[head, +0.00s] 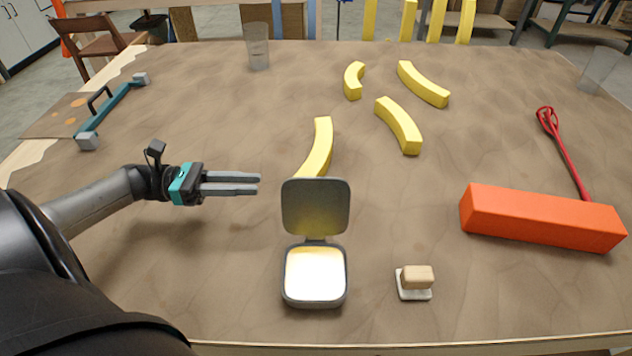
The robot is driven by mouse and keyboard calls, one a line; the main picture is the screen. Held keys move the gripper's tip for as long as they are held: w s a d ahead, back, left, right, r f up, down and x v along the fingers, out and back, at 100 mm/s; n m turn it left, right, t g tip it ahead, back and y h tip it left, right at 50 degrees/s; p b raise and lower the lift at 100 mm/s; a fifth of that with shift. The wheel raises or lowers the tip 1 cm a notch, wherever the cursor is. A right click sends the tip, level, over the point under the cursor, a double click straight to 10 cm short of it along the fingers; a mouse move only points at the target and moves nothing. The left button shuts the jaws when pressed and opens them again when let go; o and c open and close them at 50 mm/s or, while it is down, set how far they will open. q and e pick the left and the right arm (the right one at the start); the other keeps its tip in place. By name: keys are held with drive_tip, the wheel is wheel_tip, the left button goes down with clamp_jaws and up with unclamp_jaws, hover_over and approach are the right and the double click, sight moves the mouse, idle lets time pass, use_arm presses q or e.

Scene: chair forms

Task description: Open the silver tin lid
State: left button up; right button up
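The silver tin (315,302) stands near the front middle of the table. Its lid (316,206) is raised and stands about upright at the tin's back edge, so the tin is open. The inside of the tin looks bright white with a yellowish tint. My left gripper (260,184) is to the left of the lid, pointing right, apart from it. Its two fingers show a narrow gap with nothing between them. My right gripper is not in view.
A yellow curved block (319,145) lies behind the lid, partly hidden by it. Several more lie farther back. A small tan block on a white base (416,281) sits right of the tin. An orange block (540,218) lies at right. A clear cup (257,46) stands far back.

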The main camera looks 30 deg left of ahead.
sight(315, 184)
use_arm(q)
drive_tip(key=p+x, duration=0.1)
drive_tip(key=x, duration=1.1)
drive_tip(key=shift+w+d, duration=0.3)
drive_tip(key=shift+c, duration=0.4)
clamp_jaws()
idle(0.4)
